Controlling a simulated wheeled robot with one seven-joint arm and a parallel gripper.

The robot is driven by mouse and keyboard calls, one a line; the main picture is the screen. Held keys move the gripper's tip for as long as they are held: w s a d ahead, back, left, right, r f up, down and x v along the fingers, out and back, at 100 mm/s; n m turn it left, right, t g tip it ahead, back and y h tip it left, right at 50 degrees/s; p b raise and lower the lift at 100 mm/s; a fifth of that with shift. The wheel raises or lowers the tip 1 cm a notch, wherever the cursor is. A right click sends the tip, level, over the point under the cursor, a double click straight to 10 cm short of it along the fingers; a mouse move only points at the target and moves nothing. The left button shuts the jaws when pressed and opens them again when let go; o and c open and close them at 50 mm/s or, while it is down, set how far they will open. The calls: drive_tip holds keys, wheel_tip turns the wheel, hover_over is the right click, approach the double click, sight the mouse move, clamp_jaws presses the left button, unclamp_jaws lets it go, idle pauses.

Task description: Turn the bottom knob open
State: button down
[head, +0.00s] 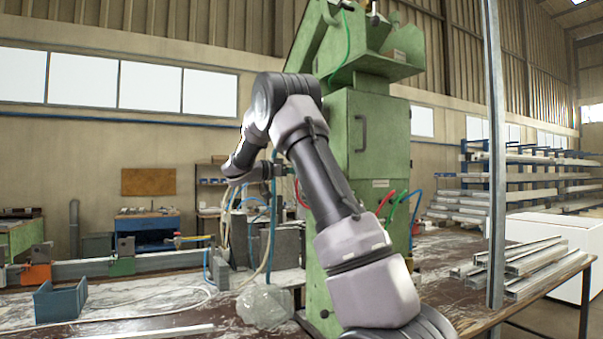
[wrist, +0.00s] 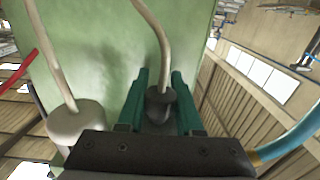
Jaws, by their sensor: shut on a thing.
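The green machine cabinet (head: 368,140) stands on the bench in the head view. My gripper (head: 284,171) reaches its left side from the left. In the wrist view, the two teal fingers of my gripper (wrist: 159,92) are shut on a dark knob-like fitting (wrist: 158,108) in front of the green panel (wrist: 95,50). A pale hose shows running up from behind this fitting. A pale round fitting (wrist: 77,122) with another hose sits to the left, apart from the fingers. Which of these is the bottom knob, and how far it is turned, I cannot tell.
Red, green and blue hoses (head: 403,203) hang at the cabinet's right side. A steel post (head: 494,150) stands at right, near loose metal profiles (head: 525,262). A crumpled clear bag (head: 265,306) and a blue-grey bin (head: 60,302) lie on the bench.

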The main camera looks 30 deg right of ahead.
drive_tip(key=shift+s+a+m+g+y, duration=0.15)
drive_tip(key=shift+s+m+g+y, duration=0.5)
drive_tip(key=shift+m+g, duration=1.3)
drive_tip(key=shift+s+a+m+g+y, duration=0.15)
drive_tip(key=shift+m+g+y, duration=1)
drive_tip(key=shift+g, duration=1.5)
drive_tip(key=shift+s+a+m+g+y, duration=0.15)
drive_tip(key=shift+s+m+g+y, duration=0.4)
drive_tip(key=shift+m+g, duration=1.45)
drive_tip(key=shift+w+g+y, duration=0.1)
drive_tip(key=shift+g+y, duration=0.45)
drive_tip(key=shift+g, duration=0.05)
drive_tip(key=c, duration=0.6)
unclamp_jaws()
